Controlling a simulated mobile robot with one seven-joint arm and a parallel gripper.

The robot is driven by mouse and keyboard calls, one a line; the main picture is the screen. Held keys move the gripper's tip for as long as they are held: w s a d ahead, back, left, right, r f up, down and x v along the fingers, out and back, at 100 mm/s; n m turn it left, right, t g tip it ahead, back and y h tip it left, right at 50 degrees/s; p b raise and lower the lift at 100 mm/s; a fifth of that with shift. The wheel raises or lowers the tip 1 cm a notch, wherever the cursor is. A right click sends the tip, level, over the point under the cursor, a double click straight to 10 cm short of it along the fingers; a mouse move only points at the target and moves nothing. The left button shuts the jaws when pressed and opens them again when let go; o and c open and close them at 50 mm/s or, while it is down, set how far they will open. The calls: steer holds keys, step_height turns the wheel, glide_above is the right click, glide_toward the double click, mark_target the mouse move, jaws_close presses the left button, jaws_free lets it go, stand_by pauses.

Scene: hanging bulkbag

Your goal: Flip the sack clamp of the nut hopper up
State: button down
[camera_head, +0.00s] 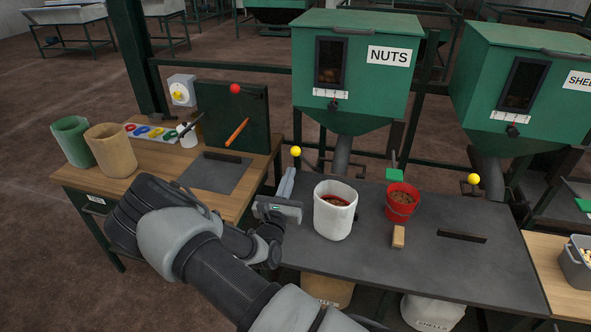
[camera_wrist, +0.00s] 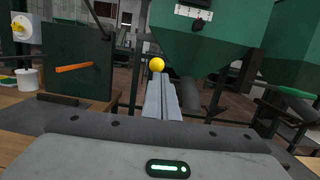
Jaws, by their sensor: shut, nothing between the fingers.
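The nut hopper (camera_head: 350,62) is a green box labelled NUTS with a grey spout (camera_head: 342,154) below. A yellow ball knob (camera_head: 295,152), apparently the end of its sack clamp lever, sits left of the spout. My gripper (camera_head: 290,172) is shut and empty, its fingers pointing up toward the knob. In the wrist view, the knob (camera_wrist: 157,64) appears just above the shut fingertips (camera_wrist: 160,78); whether they touch cannot be told. The clamp's lever is mostly hidden behind the fingers.
A red bucket (camera_head: 402,203) and wooden block (camera_head: 398,237) are farther right. The shell hopper has its own yellow knob (camera_head: 473,179). An upright green board (camera_head: 228,115) stands left.

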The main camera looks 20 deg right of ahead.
steer(key=s+a+r, duration=0.1)
steer(key=s+a, duration=0.3)
steer(key=s, duration=0.2)
steer(key=shift+a, duration=0.2)
steer(key=shift+r, duration=0.15)
steer(key=s+d+r+m+g+h, duration=0.5)
steer(key=s+d+r+m+g, duration=0.25)
steer(key=m, duration=0.25)
steer(key=s+d+r+m+g+y, duration=0.2)
steer(key=s+d+m+g+y, duration=0.2)
steer(key=s+m+g, duration=0.65)
steer(key=s+a+r+m+t+y, duration=0.3)
steer(key=s+a+r+m+y, duration=0.1)
steer(key=a, duration=0.4)
steer(key=s+a+r+m+t+y, duration=0.4)
steer(key=s+a+r+m+y, duration=0.1)
steer(key=s+a+r+y, duration=0.1)
steer(key=shift+a+r+y, duration=0.85)
steer(key=shift+a+y, duration=0.05)
steer(key=shift+a, duration=0.15)
steer(key=shift+s, duration=0.15)
